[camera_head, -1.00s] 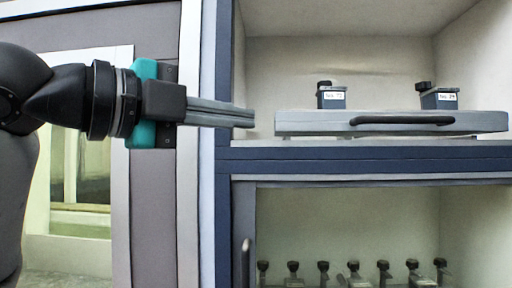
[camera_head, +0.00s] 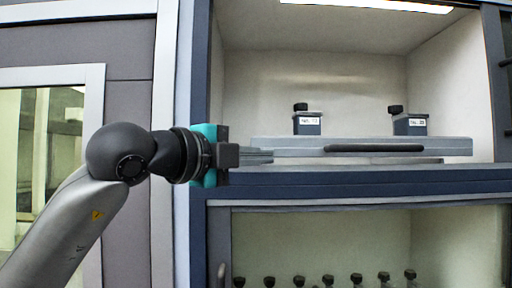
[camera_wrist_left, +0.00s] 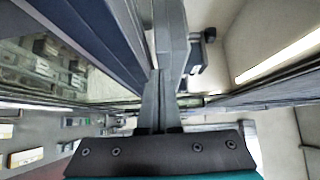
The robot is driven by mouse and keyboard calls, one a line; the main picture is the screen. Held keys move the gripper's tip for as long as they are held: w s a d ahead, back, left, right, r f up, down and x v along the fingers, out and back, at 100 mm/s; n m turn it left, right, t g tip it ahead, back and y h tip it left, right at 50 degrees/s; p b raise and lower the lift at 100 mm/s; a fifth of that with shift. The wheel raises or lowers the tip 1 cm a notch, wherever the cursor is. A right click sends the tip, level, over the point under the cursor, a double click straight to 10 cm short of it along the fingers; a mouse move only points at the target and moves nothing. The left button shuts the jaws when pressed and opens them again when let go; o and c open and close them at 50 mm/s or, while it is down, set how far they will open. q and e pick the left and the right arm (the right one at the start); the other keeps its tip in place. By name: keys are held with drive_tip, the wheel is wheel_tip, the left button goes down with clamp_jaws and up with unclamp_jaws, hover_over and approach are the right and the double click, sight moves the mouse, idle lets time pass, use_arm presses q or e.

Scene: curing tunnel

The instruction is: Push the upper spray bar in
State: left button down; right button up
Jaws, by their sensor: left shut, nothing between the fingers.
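The upper spray bar (camera_head: 290,146) is a long grey bar with a black handle on its front. It lies level in the upper compartment and carries two dark, labelled nozzle blocks with black caps. My left gripper (camera_head: 272,156) is shut and empty. Its fingers point right, and their tips overlap the bar's left front end in the head view; I cannot tell whether they touch. In the left wrist view the shut fingers (camera_wrist_left: 158,75) point at the bar (camera_wrist_left: 174,35), which runs away from them. My right gripper is not in view.
A dark blue ledge (camera_head: 350,184) runs below the upper compartment. The lower compartment holds a row of several black-capped nozzles (camera_head: 328,281). A blue and white frame post (camera_head: 190,110) stands left of the openings. A ceiling light (camera_head: 375,5) is lit above.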

use_arm(q)
drive_tip(key=shift+w, duration=0.1)
drive_tip(key=shift+w+p, duration=0.5)
drive_tip(key=shift+w, duration=1.85)
drive_tip(key=shift+a, duration=0.1)
